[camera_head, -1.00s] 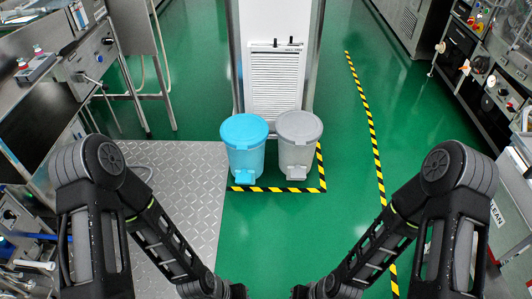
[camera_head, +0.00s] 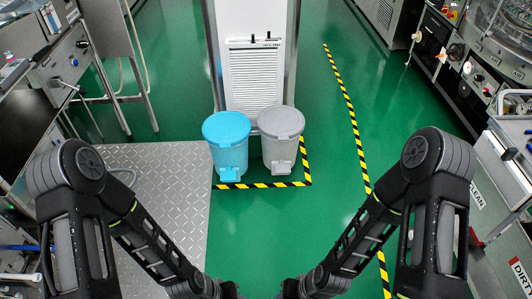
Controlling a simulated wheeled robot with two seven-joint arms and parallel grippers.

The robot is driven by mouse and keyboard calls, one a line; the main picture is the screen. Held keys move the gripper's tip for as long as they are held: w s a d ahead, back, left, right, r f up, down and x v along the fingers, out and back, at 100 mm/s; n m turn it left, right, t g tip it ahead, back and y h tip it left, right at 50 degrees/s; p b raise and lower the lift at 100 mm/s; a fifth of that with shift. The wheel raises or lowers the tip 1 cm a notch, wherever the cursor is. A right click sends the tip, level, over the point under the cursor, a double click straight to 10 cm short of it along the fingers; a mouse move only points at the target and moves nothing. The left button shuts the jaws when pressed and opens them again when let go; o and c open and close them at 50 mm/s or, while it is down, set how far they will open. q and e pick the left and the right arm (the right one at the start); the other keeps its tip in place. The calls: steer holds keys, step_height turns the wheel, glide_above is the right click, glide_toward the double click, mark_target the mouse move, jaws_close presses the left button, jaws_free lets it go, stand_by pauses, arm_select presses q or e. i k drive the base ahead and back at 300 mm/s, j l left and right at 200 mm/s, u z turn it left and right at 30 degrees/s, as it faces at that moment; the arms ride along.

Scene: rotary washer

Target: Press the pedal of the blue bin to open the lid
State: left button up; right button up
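The blue bin (camera_head: 228,147) stands on the green floor ahead of me, left of a grey bin (camera_head: 281,139). Its round lid is shut. Its blue pedal (camera_head: 230,174) sticks out low at the front, facing me. Both my arms show in the lower part of the view, bent inward toward the bottom middle. Both grippers are cut off by the bottom edge, so their fingers are not visible. Neither arm touches the bin.
A white vented cabinet (camera_head: 255,75) stands behind the bins. Yellow-black tape (camera_head: 262,185) marks the floor around them. A metal plate (camera_head: 165,200) lies at left front. Steel benches stand at left, machines at right. Green floor is clear before the bins.

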mark_target(228, 175)
steer(key=i+z, duration=0.3)
steer(key=i, duration=0.35)
steer(key=i+j+z, duration=0.1)
steer(key=i+z, duration=0.25)
steer(key=i, duration=0.35)
